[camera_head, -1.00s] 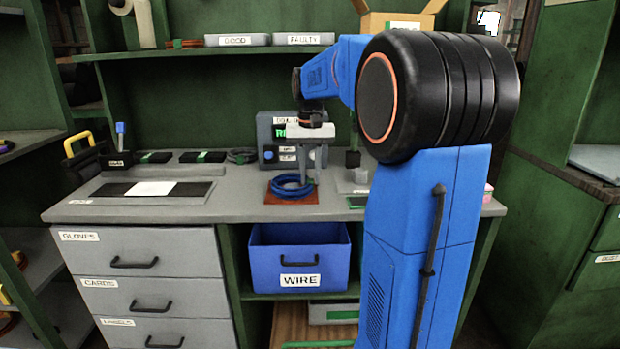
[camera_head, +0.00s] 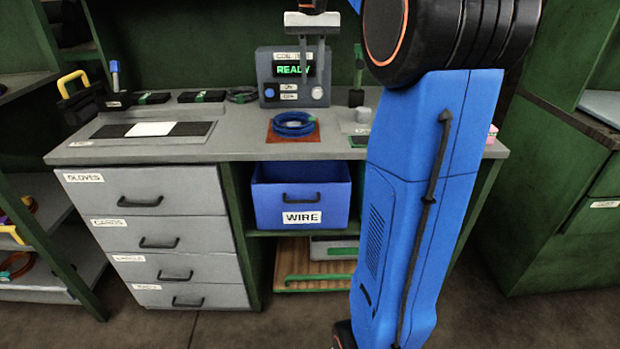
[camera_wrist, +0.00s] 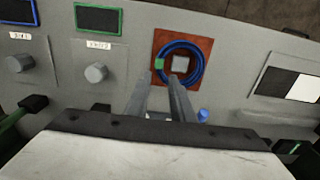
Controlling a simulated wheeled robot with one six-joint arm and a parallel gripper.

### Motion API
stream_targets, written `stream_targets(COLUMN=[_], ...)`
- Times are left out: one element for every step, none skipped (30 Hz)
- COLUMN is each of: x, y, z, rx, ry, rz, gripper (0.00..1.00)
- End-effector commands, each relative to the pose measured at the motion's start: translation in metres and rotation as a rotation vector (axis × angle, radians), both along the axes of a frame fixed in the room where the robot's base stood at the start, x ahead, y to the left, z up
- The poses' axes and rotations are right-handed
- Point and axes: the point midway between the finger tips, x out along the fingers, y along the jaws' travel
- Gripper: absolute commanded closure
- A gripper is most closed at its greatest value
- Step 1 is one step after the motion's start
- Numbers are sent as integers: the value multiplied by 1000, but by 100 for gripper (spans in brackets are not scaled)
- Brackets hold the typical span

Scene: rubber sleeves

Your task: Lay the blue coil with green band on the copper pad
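The blue coil (camera_head: 294,129) lies flat on the copper pad (camera_head: 276,137) at the front middle of the bench. In the wrist view the coil (camera_wrist: 199,58) shows as a ring on the copper pad (camera_wrist: 208,42), with a small green band (camera_wrist: 159,64) on its left side. A grey square (camera_wrist: 180,64) shows inside the ring. My gripper (camera_head: 311,82) is above and behind the coil in the head view, its two fingers apart and nothing between them. In the wrist view the finger tips (camera_wrist: 164,78) reach toward the coil's lower edge, clear of it.
The grey tester box (camera_head: 293,80) reading READY stands behind the pad. A grey knob-like cylinder (camera_head: 363,115) stands to the right. A black mat with a white card (camera_head: 151,129) lies left. The blue WIRE bin (camera_head: 301,203) is under the bench.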

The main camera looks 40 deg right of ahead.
Motion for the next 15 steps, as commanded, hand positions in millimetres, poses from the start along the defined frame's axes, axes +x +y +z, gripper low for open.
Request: stream_targets(x=[-5,-8,-13,-18,-24,-32,-39,-46,-56,-63,-70,-80,-87,-95,-105], y=[6,10,17,24,30,40,48,56,66,73,79,89,95,102,110], z=[0,-1,-3,-5,-7,-11,-15,-19,-24,-28,-33,-39,-44,-49,-56], rx=[-3,-5,-8,-11,-15,-19,-24,-27,-33,-37,-40,-46,-49,-53,-58], ry=[-6,-12,-20,-27,-36,-49,-59,-69,-83,-95,-104,-118,-129,-140,-154], rz=[9,17,30,43,56,76,93,108,130,146,162,184,200,215,237], gripper=[78,78,78,78,78,78,78,78,78,78,78,78,78,78,78])
